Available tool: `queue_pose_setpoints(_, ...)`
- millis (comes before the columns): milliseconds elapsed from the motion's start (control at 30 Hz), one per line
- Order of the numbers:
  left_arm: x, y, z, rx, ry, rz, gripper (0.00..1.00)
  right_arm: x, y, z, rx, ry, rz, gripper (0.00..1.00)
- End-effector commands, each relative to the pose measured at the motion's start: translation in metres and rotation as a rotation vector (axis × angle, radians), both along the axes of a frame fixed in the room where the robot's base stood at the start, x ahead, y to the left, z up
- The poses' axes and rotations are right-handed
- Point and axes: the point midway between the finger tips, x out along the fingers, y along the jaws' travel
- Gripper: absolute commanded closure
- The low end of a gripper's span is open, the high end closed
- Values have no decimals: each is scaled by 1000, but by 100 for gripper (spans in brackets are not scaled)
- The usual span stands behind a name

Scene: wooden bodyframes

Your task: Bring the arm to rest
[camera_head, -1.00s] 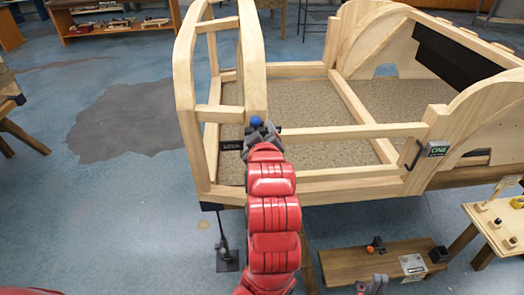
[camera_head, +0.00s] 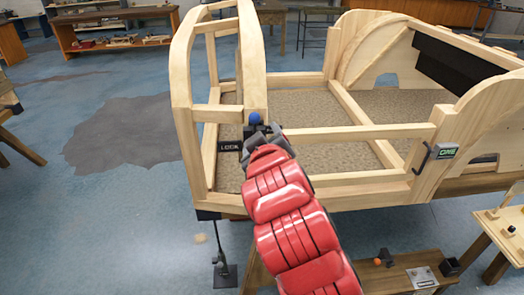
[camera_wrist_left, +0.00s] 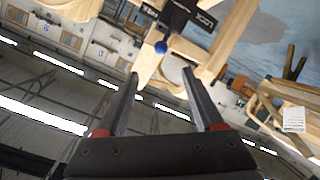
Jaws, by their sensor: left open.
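My left arm is red and reaches up from the bottom centre of the head view. Its gripper (camera_head: 262,138) is close to a lock lever with a blue ball knob (camera_head: 254,118), on the near post of the wooden bodyframe (camera_head: 182,95). In the left wrist view the two fingers (camera_wrist_left: 160,75) are apart with nothing between them. The blue knob (camera_wrist_left: 161,47) shows just past the fingertips, beside a black lock plate (camera_wrist_left: 188,15). The black lock label (camera_head: 230,146) also shows in the head view. My right gripper is out of view.
A low wooden bench (camera_head: 400,278) with small fittings stands at the lower right, and a small table (camera_head: 500,222) stands beside it. A black handle and a green-marked box (camera_head: 445,151) are on the frame's right side. The floor to the left is open.

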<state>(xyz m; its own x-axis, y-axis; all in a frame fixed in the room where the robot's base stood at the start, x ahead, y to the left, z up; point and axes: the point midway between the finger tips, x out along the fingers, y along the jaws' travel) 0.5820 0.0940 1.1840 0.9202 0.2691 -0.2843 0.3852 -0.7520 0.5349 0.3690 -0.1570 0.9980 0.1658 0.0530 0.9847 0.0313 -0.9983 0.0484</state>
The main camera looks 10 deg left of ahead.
Motion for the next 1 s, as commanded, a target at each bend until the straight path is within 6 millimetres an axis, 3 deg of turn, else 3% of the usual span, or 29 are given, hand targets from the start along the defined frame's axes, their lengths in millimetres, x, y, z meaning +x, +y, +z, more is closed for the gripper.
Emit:
queue_pose_setpoints(467, -3, 0, 1, 5, 0, 1, 31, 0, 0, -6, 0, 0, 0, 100)
queue_pose_setpoints(567, 3, 5, 10, 71, -39, 21, 31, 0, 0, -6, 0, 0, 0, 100)
queue_pose_setpoints(700, 26, 7, 45, 334, -199, 66, 31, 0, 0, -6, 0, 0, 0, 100)
queue_pose_setpoints(833, 49, -20, 73, 641, -418, 50, 31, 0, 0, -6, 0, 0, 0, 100)
queue_pose_setpoints(900, 56, -44, 74, 776, -537, 12, 31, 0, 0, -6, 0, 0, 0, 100)
queue_pose_setpoints(1000, 61, -80, 58, 919, -700, -69, 31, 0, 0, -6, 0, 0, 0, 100)
